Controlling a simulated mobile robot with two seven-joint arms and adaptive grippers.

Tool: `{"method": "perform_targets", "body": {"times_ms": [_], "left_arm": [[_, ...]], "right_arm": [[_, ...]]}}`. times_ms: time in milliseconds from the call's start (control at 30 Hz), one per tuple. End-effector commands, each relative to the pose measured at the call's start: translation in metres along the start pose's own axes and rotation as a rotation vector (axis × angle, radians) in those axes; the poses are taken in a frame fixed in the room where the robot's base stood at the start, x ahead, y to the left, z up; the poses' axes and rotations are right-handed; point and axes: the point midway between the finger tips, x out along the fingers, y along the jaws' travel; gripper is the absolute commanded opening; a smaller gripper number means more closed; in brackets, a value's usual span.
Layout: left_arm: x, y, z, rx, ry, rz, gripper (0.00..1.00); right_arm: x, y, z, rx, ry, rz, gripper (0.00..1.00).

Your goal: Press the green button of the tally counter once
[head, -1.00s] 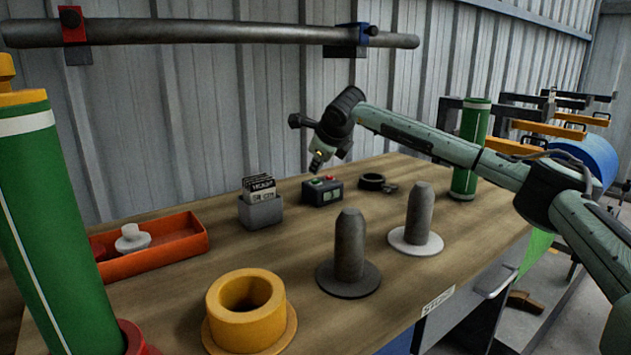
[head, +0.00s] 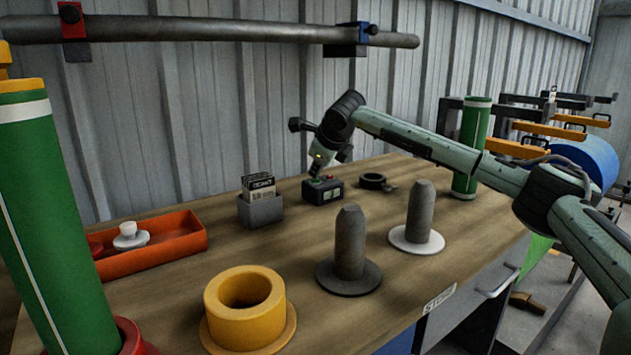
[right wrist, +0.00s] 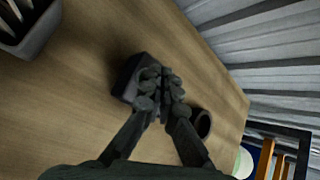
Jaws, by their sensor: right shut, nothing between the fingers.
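The tally counter (head: 323,193) is a small dark box with a display on its front, standing on the wooden bench. A red button (head: 329,177) shows on its top. The green button (head: 315,181) shows only in part, under my right gripper (head: 314,177). That gripper is shut and empty, pointing down with its tips at the green button; I cannot tell whether they touch it. In the right wrist view the shut fingers (right wrist: 165,78) cover much of the counter (right wrist: 128,78), and its buttons are hidden. My left gripper is not in view.
A grey card box (head: 260,209) stands left of the counter and a black ring (head: 372,181) right of it. Two grey upright pegs (head: 350,243) stand in front.

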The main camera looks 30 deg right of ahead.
Motion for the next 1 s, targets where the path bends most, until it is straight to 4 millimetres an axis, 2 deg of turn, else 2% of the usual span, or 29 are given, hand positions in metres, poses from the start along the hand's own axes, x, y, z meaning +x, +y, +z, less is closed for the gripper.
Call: {"method": "perform_targets", "body": {"times_ms": [733,1000], "left_arm": [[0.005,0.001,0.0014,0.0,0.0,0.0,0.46],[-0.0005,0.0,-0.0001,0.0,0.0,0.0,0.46]], "right_arm": [[0.0046,0.0035,-0.0035,0.0,0.001,0.001,0.0],[-0.0025,-0.0018,0.0017,0.0,0.001,0.001,0.0]]}}
